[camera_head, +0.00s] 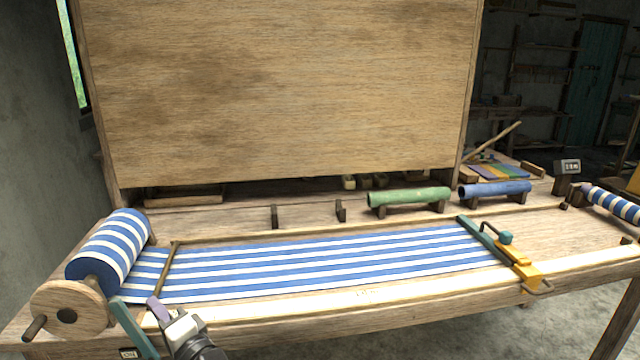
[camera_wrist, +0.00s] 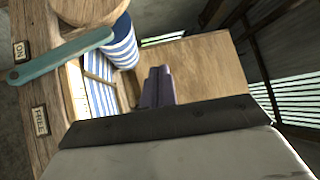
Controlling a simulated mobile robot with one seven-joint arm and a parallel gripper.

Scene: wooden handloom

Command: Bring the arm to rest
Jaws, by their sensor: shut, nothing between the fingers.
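My gripper (camera_head: 155,306) is low at the front left of the handloom in the head view, with its purple fingers closed together and empty. The fingers also show in the wrist view (camera_wrist: 160,80), pointing toward the loom. Just left of the gripper in the head view is a teal lever (camera_head: 134,328). In the wrist view the lever (camera_wrist: 55,57) is apart from the fingers, its free end nearer the ON label (camera_wrist: 20,51) than the FREE label (camera_wrist: 40,121). My gripper is beside the lever and in front of the striped cloth.
Blue-and-white striped cloth (camera_head: 330,264) runs from the cloth roll (camera_head: 112,248) to a teal and yellow clamp (camera_head: 515,262). A green tube (camera_head: 410,196) and a blue tube (camera_head: 495,189) rest behind it. A tall wooden panel (camera_head: 280,90) stands at the back.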

